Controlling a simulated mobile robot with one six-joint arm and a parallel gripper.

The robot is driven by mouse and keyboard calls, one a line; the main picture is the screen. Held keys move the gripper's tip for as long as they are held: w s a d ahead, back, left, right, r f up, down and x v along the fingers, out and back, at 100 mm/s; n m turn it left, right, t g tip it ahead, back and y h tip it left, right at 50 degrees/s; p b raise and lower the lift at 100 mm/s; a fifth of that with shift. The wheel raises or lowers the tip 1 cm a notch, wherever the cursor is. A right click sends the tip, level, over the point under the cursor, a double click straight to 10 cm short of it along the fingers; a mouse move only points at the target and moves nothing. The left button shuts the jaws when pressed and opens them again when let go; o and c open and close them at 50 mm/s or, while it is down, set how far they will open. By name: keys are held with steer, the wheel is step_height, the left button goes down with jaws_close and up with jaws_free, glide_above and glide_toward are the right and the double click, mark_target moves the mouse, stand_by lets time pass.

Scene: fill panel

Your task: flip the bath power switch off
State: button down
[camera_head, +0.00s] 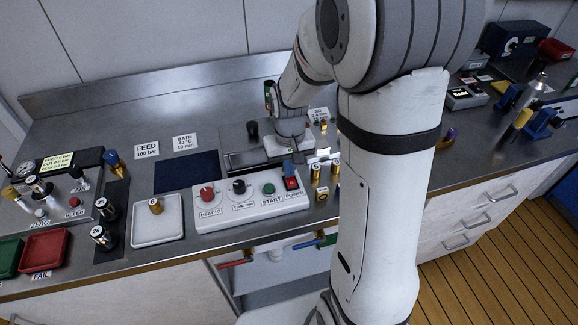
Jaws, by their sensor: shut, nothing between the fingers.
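The bath power switch (291,183) is a small red rocker at the right end of the white control box (250,207), above a POWER label. Whether it is on or off is too small to tell. My gripper (288,168) comes down from above, just behind the switch in the picture.
The box also carries a red HEAT knob (207,191), a black TIME knob (239,187) and a green START button (268,189). Brass weights (321,193) stand just right of it. A white tray (158,233) lies to its left. My arm hides the bench farther right.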

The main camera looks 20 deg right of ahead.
stand_by(0.3)
steer(key=shift+f, duration=0.2)
steer(key=shift+s, duration=0.1)
steer(key=shift+s+r+p, duration=0.3)
steer(key=shift+s, duration=0.35)
steer(key=shift+r, duration=0.1)
steer(key=w+r+p, duration=0.1)
steer(key=w+r, duration=0.2)
steer(key=r, duration=1)
steer(key=shift+r+p, duration=0.25)
steer(key=shift+p, duration=0.15)
